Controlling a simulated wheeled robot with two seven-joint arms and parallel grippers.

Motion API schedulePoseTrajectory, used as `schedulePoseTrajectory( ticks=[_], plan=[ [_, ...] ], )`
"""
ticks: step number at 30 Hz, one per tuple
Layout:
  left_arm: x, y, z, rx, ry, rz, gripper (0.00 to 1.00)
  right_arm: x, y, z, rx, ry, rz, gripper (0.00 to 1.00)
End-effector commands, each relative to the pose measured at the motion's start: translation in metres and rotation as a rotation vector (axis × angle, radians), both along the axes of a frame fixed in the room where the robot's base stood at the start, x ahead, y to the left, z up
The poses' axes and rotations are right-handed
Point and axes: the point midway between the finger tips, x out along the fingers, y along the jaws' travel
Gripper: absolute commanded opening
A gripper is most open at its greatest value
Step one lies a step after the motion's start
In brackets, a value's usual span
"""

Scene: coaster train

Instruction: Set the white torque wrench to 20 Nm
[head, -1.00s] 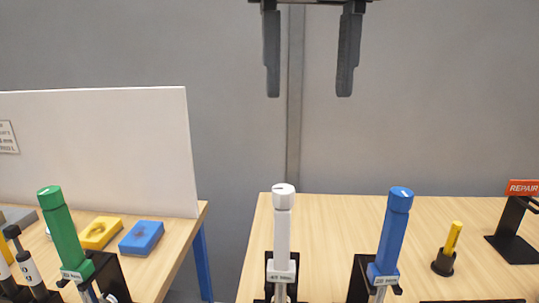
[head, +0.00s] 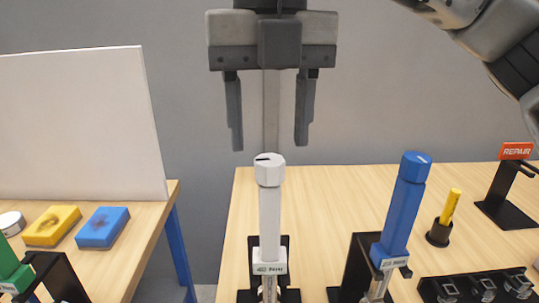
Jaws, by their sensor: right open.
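The white torque wrench (head: 269,215) stands upright in a black stand on the right-hand wooden table. Its faceted white end cap (head: 269,169) is on top, with a dark mark. A label near its lower end is too small to read surely. My right gripper (head: 269,146) points down above the cap, fingers apart, one to each side. The fingertips look a little above the cap, and nothing is between them. My left gripper is not in view.
A blue wrench (head: 402,210) stands tilted just right of the white one. A yellow-handled tool (head: 449,208), a red REPAIR sign (head: 515,151) and a black socket holder (head: 475,287) are further right. A green wrench (head: 12,270) and a white panel (head: 80,125) are left.

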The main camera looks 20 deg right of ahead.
Motion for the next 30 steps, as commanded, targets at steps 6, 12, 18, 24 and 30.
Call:
schedulePoseTrajectory(
  ticks=[6, 12, 18, 24, 30],
  plan=[
    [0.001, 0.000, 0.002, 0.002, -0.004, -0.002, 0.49, 0.000, 0.000, -0.025, 0.000, 0.001, 0.000, 0.51],
    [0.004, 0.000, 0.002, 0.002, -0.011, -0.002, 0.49, 0.000, 0.000, -0.031, 0.000, 0.001, -0.001, 0.51],
    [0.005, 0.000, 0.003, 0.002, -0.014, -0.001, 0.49, 0.000, 0.000, -0.031, 0.000, 0.001, 0.000, 0.43],
    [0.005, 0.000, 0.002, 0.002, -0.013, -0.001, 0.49, 0.000, 0.000, -0.031, 0.000, 0.001, 0.000, 0.06],
    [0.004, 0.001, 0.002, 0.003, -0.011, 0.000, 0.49, 0.000, 0.000, -0.031, 0.000, 0.001, 0.013, 0.06]
  ],
)
